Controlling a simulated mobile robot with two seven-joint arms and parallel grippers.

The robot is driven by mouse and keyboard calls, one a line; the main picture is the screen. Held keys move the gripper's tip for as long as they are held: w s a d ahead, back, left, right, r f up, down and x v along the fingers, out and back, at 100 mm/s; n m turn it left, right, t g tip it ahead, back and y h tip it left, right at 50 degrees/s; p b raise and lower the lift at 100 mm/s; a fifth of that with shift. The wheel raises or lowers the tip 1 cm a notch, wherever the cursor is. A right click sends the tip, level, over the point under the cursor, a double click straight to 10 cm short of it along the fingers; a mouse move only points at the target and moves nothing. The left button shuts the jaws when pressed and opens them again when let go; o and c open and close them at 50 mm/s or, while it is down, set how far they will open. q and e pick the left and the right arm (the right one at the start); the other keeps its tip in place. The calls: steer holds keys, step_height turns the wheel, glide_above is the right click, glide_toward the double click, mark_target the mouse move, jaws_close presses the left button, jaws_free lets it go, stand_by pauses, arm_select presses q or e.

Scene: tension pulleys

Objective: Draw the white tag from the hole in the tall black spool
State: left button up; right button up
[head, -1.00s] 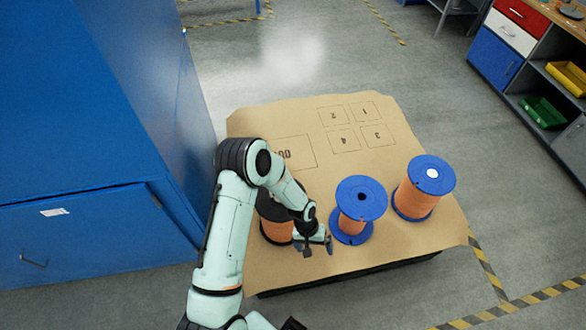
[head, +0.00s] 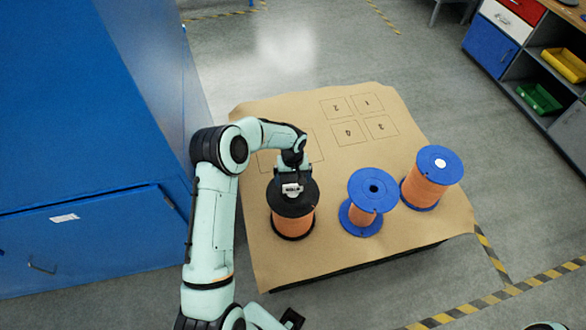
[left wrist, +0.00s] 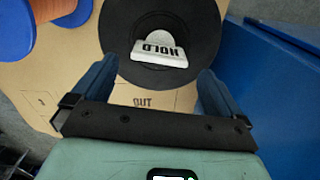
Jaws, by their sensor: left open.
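The tall black spool (head: 306,202), wound with orange, stands upright on the brown table cover. The white tag (head: 291,189) sits at the hole in its top flange. In the left wrist view the tag (left wrist: 160,50) reads HOLD and has a rounded upper part; its lower end is hidden. My left gripper (head: 291,172) is over the black spool, close to the tag. In the left wrist view the gripper (left wrist: 158,70) is open, its blue fingers apart on either side of the tag, with nothing between them gripped.
Two blue spools with orange winding stand to the right, one with an open hole (head: 366,200) and one with a white disc on top (head: 431,180). The table cover (head: 420,235) has printed numbered squares at the back. A blue cabinet (head: 100,230) stands close on the left.

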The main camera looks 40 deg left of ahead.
mark_target(293, 186)
arm_select(q)
steer(key=shift+f, duration=2.8)
steer(key=c, duration=0.9)
